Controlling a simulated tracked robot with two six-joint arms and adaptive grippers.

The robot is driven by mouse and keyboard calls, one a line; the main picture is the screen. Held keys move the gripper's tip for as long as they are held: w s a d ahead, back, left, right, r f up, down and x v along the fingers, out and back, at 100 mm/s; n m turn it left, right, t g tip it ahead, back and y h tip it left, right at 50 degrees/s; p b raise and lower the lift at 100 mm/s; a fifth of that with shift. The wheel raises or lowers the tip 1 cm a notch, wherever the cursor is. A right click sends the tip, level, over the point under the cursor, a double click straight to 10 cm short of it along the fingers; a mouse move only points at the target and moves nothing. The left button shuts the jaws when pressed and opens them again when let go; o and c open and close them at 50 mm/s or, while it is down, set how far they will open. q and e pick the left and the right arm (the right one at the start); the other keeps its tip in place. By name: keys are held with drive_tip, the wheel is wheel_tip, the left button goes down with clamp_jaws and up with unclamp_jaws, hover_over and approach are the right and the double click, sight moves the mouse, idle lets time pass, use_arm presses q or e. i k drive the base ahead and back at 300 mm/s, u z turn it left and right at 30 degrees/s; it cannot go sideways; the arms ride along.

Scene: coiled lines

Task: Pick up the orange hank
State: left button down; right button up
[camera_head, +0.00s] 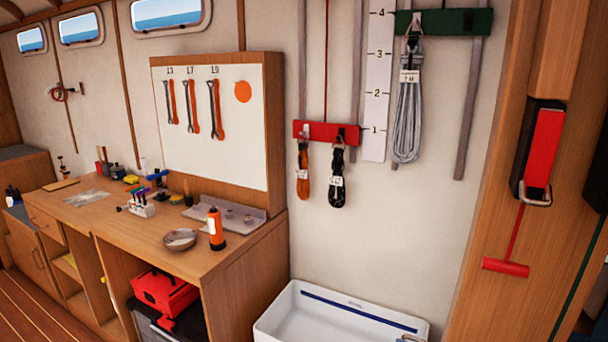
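The orange hank (303,176) hangs from the left hook of a red wall rail (327,132), with a small pale tag across its middle. A black hank (337,180) hangs from the rail's right hook, close beside it, also with a pale tag. A longer grey hank (407,105) hangs higher and to the right, from a green rail (462,22). Neither of my grippers shows in the head view.
A white tub (285,318) stands below the hanks. To the left is a workbench (120,235) with an orange bottle (215,228), a bowl (180,239) and small tools. A red T-handle (506,267) hangs on the wooden post at right.

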sight(301, 173)
drive_tip(key=u, duration=1.45)
drive_tip(key=i, duration=0.15)
drive_tip(key=z, duration=3.1)
drive_tip(key=i, duration=0.2)
drive_tip(key=z, duration=1.35)
drive_tip(key=k, duration=1.5)
drive_tip(key=z, duration=1.75)
drive_tip(key=i, duration=0.1)
drive_tip(key=u, duration=3.35)
drive_tip(key=i, duration=0.5)
drive_tip(key=u, duration=0.1)
